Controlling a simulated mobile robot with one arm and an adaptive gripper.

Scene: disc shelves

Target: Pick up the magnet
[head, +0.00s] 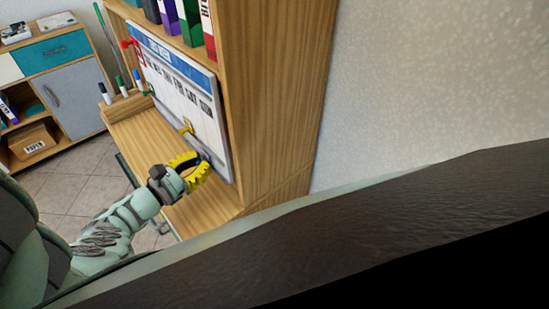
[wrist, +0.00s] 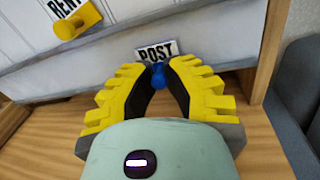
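A blue magnet (wrist: 158,75) is between my fingertips in the wrist view, just below a small POST label (wrist: 157,51) on the white board (head: 183,88). My gripper (wrist: 159,72) has yellow ridged fingers that converge on the magnet from both sides and appear to touch it. In the head view my gripper (head: 204,158) is at the lower right part of the board, and the blue magnet is hard to make out there. A yellow magnet (wrist: 70,27) sits farther up and left on the board, over another label (wrist: 62,8).
The board leans in a wooden shelf unit (head: 262,90) with a bare wooden surface (wrist: 255,140) below. Markers (head: 120,85) stand at the board's left, and binders (head: 188,20) are above. A side panel closes the right. A cabinet (head: 68,90) stands farther back.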

